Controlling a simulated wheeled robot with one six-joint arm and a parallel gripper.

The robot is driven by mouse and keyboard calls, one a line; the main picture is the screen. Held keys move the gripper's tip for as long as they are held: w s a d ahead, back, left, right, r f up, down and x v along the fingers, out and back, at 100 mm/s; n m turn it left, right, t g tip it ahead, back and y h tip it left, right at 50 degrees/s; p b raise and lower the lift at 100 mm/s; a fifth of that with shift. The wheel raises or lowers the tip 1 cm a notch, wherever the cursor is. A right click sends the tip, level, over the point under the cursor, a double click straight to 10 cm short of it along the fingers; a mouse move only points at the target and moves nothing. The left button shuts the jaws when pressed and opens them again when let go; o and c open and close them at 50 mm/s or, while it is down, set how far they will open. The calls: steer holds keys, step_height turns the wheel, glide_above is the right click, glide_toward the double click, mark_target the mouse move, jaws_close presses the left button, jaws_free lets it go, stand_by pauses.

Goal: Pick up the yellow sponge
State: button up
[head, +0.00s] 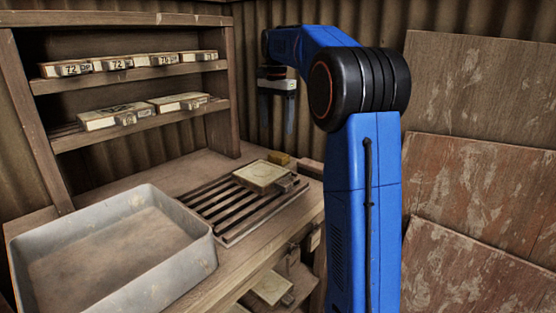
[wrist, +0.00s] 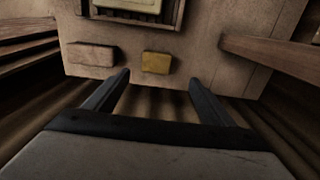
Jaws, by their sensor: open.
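The yellow sponge (head: 279,159) is a small block on the wooden bench, just behind the tile on the slatted rack in the head view. In the wrist view the sponge (wrist: 156,63) lies flat near the bench's edge, a little beyond the fingertips and between their lines. My gripper (head: 277,133) hangs pointing down above and behind the bench, apart from the sponge. In the wrist view my gripper (wrist: 160,80) has its two fingers spread wide with nothing between them.
A brownish block (wrist: 91,54) lies left of the sponge in the wrist view. A grey basin (head: 185,262) stands at the front left. Shelves (head: 130,76) with labelled tile moulds stand behind.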

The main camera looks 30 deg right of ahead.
glide_above(278, 154)
steer(key=f, duration=0.5)
steer(key=shift+w+a+f, duration=0.15)
steer(key=shift+w+f, duration=0.1)
steer(key=shift+f, duration=0.15)
steer(key=f, duration=0.4)
steer(key=shift+s+d+f, duration=0.1)
steer(key=shift+s+d, duration=0.1)
steer(key=shift+s, duration=0.15)
steer(key=shift+f, duration=0.6)
steer(key=shift+c, duration=0.7)
steer(key=c, duration=1)
